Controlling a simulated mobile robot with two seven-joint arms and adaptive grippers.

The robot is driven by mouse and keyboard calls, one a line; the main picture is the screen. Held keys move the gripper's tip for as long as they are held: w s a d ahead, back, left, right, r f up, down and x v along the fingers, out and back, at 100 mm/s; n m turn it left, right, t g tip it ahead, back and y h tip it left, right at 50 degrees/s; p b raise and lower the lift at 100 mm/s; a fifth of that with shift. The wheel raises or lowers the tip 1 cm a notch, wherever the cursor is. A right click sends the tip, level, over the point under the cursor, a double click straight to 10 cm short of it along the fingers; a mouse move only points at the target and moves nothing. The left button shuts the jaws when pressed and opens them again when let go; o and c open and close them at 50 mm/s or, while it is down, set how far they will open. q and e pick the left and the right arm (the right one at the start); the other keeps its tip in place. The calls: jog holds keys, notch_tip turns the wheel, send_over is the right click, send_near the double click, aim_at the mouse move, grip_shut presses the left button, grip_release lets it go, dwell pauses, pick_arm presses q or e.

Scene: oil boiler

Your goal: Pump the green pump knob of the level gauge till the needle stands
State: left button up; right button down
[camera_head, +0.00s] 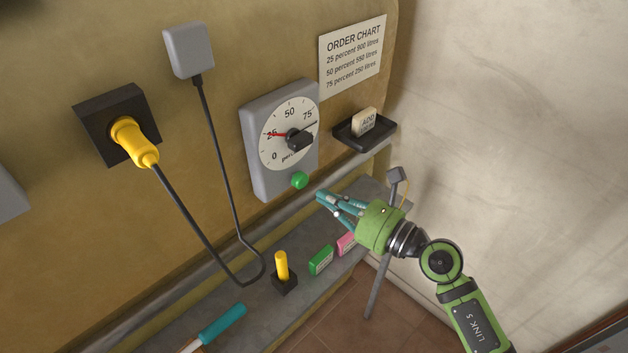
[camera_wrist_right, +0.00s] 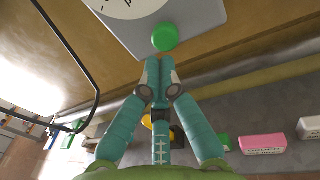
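The level gauge (camera_head: 257,176) is a grey box on the tan wall with a round white dial. Its red needle (camera_head: 277,134) points left at about the 25 mark, and a black knob sits at the dial's centre. The green pump knob (camera_head: 300,180) is at the gauge's lower edge; it also shows in the right wrist view (camera_wrist_right: 165,37). My right gripper (camera_head: 322,197) has its teal fingers drawn together and empty. The fingertips (camera_wrist_right: 159,76) are just short of the knob, with a small gap visible. My left gripper is not in view.
A pipe (camera_head: 219,238) runs below the gauge above a grey ledge (camera_head: 245,312). The ledge holds a yellow peg (camera_head: 281,265), green (camera_head: 320,260) and pink (camera_head: 346,243) blocks and a teal-handled item (camera_head: 222,325). A black tray (camera_head: 377,139) is right of the gauge.

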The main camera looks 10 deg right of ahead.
aim_at(302, 184)
jog(key=shift+p+x, duration=0.4)
jog(key=shift+x, duration=1.5)
